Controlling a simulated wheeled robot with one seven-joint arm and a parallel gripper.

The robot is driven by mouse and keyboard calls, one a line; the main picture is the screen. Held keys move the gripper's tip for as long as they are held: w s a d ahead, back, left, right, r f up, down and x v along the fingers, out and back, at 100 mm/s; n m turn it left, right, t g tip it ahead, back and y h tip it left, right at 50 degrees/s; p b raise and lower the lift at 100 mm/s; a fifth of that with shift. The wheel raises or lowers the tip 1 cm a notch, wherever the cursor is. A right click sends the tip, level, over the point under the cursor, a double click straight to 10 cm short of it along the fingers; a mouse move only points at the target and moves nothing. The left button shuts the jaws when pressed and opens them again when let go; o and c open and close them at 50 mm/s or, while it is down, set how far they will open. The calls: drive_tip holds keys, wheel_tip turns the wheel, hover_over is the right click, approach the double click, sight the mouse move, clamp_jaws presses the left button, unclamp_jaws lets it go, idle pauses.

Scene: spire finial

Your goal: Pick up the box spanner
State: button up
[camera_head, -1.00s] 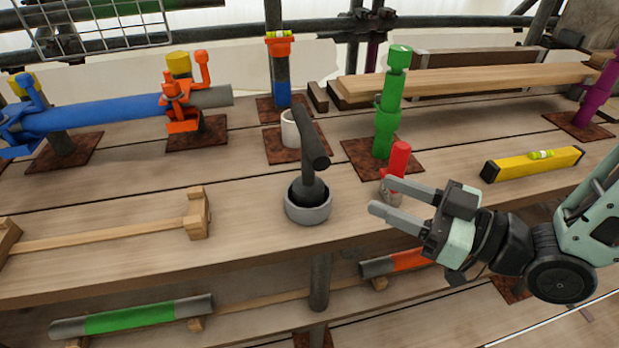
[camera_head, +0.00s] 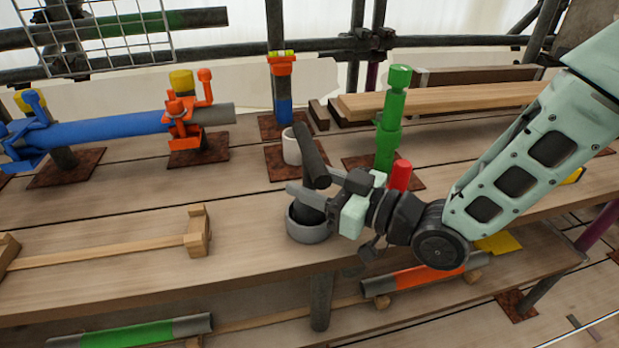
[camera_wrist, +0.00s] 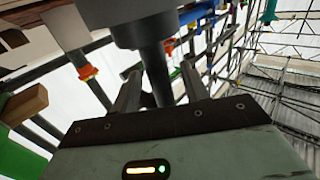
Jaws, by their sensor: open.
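The box spanner, which I take to be the dark grey tool with a thick cylindrical crosspiece (camera_head: 311,155), stands slightly tilted in a round grey cup (camera_head: 305,233) on the bench. My gripper (camera_head: 302,198) is open at the tool's upright shaft, just above the cup and below the crosspiece. In the wrist view the dark shaft (camera_wrist: 154,75) passes between the two spread fingers of my gripper (camera_wrist: 160,82), with a wide grey cylindrical part above. My fingers hide part of the shaft in the head view. I cannot tell whether either finger touches it.
A red cylinder (camera_head: 400,175) and a green post (camera_head: 388,125) stand close behind my wrist. A white cup (camera_head: 291,148) is behind the tool. A wooden rack (camera_head: 198,232) lies to the left. The bench between rack and cup is clear.

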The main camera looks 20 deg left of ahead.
drive_tip(key=shift+a, duration=0.35)
clamp_jaws()
